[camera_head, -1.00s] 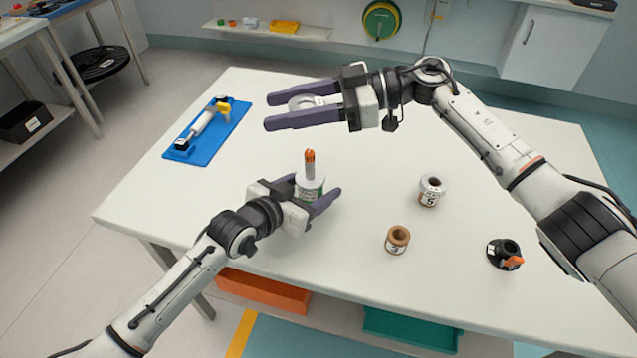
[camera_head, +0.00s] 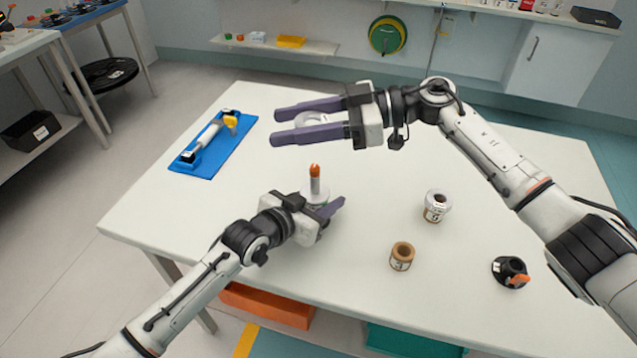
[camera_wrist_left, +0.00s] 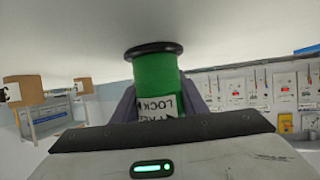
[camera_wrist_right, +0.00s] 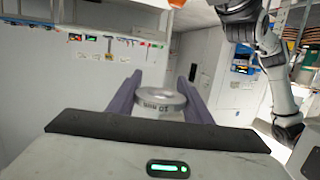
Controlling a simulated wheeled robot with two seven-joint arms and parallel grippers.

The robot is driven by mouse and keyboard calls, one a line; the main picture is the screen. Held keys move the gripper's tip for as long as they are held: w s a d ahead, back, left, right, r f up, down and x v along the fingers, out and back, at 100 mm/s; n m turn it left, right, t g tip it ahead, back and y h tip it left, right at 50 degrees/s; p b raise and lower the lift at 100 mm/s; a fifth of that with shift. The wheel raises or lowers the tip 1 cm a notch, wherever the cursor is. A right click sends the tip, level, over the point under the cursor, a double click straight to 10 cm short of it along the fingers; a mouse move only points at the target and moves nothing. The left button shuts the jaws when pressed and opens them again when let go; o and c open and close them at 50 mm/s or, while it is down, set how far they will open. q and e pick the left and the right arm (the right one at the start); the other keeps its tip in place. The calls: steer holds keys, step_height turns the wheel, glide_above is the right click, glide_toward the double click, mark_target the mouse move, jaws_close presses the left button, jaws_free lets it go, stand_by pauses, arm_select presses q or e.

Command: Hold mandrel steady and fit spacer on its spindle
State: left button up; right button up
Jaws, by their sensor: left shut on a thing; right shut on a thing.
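The mandrel stands on the white table with its grey, orange-tipped spindle (camera_head: 315,178) pointing up. Its green body (camera_wrist_left: 157,85), with a black flange and a white "LOCK" label, shows in the left wrist view. My left gripper (camera_head: 325,208) is shut around the mandrel's body and hides much of it in the head view. The spacer is a pale silver-white ring (camera_wrist_right: 160,97) with dark print on its side. My right gripper (camera_head: 308,122) is shut on it and holds it in the air. In the head view the spacer (camera_head: 312,118) appears above and apart from the spindle tip, partly hidden by a finger.
A white roll (camera_head: 437,206), a brown roll (camera_head: 401,256) and a black part with an orange tab (camera_head: 510,272) stand at the right of the table. A blue tray (camera_head: 205,160) with a yellow-ended tool lies at the far left. The table between is clear.

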mark_target(317, 194)
steer(key=shift+w+d+f+m+t, duration=0.1)
steer(key=shift+w+f+m+t, duration=0.05)
steer(key=shift+f+m+t, duration=0.5)
steer(key=shift+w+d+f+m+t, duration=0.15)
steer(key=shift+f+m+t, duration=0.3)
steer(key=shift+f+t, duration=0.35)
steer(key=shift+f, duration=2.85)
steer(key=shift+f, duration=1.65)
steer(key=shift+a+r, duration=0.1)
steer(key=shift+r, duration=1.15)
steer(key=shift+f, duration=1.25)
